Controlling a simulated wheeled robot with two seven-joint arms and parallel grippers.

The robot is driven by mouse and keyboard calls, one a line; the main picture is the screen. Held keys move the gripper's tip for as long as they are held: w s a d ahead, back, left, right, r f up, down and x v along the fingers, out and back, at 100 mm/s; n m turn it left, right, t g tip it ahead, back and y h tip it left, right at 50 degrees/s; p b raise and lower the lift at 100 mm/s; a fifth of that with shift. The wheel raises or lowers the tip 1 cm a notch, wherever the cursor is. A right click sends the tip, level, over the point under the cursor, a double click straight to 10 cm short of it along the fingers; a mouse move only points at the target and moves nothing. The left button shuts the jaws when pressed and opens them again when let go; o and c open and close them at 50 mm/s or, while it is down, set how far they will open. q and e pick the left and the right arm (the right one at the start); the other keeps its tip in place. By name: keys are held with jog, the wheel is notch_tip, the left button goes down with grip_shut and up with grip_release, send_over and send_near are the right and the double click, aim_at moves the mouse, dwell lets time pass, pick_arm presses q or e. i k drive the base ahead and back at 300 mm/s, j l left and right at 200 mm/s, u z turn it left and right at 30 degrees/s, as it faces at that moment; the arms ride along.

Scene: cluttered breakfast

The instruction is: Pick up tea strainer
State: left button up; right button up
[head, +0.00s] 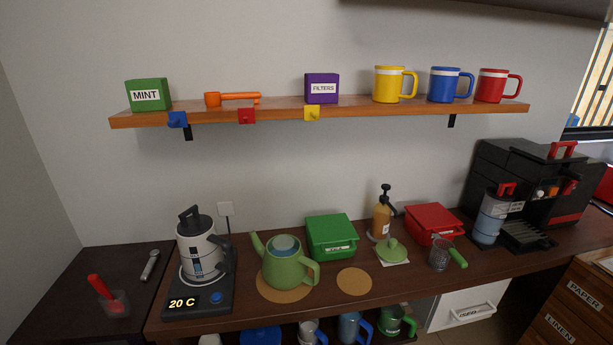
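The tea strainer appears to be the grey, cup-shaped mesh piece (439,257) with a green handle (458,258) pointing right. It stands on the dark counter (390,288) toward the right, in front of the red box (433,222). A green teapot (287,269) sits on a round tan mat (283,295) left of centre. A green lid (392,249) lies on a pale square just left of the strainer. Neither of my grippers is in view.
An electric kettle (202,252) on its base, a green box (331,235), a pump bottle (381,218), a grey-blue canister (490,220) and a black coffee machine (535,190) stand on the counter. An empty round mat (354,281) lies front centre. A wall shelf (350,108) holds mugs.

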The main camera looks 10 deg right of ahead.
aim_at(438, 263)
jog(key=z, duration=1.4)
